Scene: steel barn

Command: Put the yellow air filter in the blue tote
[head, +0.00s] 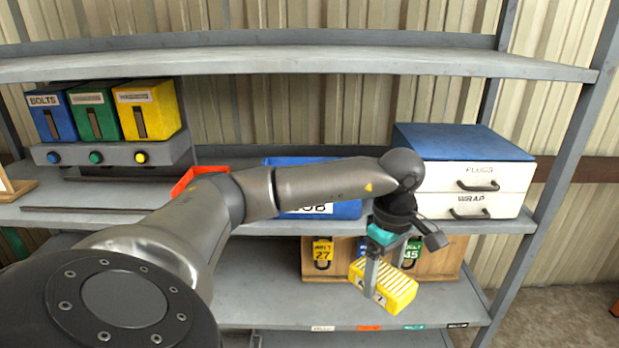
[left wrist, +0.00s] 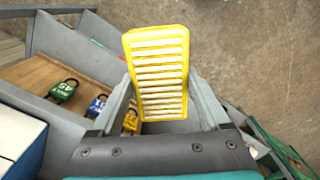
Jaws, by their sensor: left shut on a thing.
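The yellow air filter (head: 398,287) has white pleats and is held in front of the lower shelf. It fills the middle of the left wrist view (left wrist: 158,75). My left gripper (head: 374,276) is shut on it, with a finger on either side in the wrist view. The blue tote (head: 348,210) stands on the middle shelf, up and left of the filter. It bears a white label, and my left arm hides much of it. Its inside is not visible. My right gripper is not in view.
A red bin (head: 196,178) stands left of the tote. A white drawer unit with a blue top (head: 470,172) stands to its right. A wooden board with padlocks (head: 345,262) is behind the filter. The upper shelf (head: 300,65) runs above the tote.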

